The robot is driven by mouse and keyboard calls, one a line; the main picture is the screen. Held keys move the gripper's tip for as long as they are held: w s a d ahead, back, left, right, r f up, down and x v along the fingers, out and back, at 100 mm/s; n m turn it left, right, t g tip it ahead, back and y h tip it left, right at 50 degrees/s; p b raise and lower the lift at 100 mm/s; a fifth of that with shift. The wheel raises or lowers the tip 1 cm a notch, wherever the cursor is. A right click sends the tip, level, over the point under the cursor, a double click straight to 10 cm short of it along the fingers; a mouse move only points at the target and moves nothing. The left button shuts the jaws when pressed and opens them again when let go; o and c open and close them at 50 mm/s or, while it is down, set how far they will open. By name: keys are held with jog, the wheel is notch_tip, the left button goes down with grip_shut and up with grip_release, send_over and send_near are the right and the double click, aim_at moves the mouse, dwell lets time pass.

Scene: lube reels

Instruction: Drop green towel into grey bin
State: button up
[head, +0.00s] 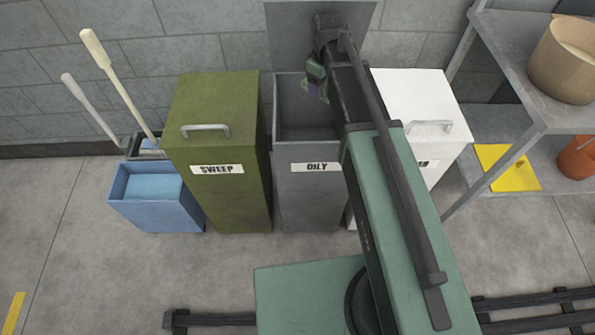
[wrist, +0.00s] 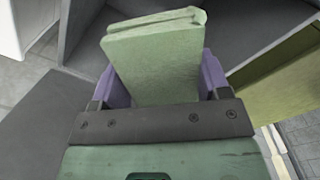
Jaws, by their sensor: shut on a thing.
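The green towel (wrist: 155,58) is a folded pale green block in the wrist view. My gripper (wrist: 157,80) is shut on it, with a purple finger at each side. The grey bin (head: 312,200), labelled OILY, stands between an olive bin and a white bin. Its grey lid (head: 350,30) is up against the wall and its top is open. In the head view my gripper (head: 314,88) is at the right part of the bin's opening, seemingly above it. The towel is hard to make out there. The wrist view shows the dark bin interior (wrist: 240,45) beyond the towel.
The olive SWEEP bin (head: 215,130) is closed on the left. The white bin (head: 415,100) is closed on the right, partly behind my arm. A blue tub (head: 150,195) stands far left. A grey shelf (head: 500,60) stands at right with a pot and a yellow sheet.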

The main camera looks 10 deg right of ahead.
jog(key=shift+f+b, duration=3)
jog(key=shift+r, duration=0.1)
jog(key=o, duration=0.9)
notch_tip(320, 180, up, 11)
jog(key=p, duration=1.1)
jog(key=shift+r, duration=0.1)
jog(key=shift+f, duration=0.2)
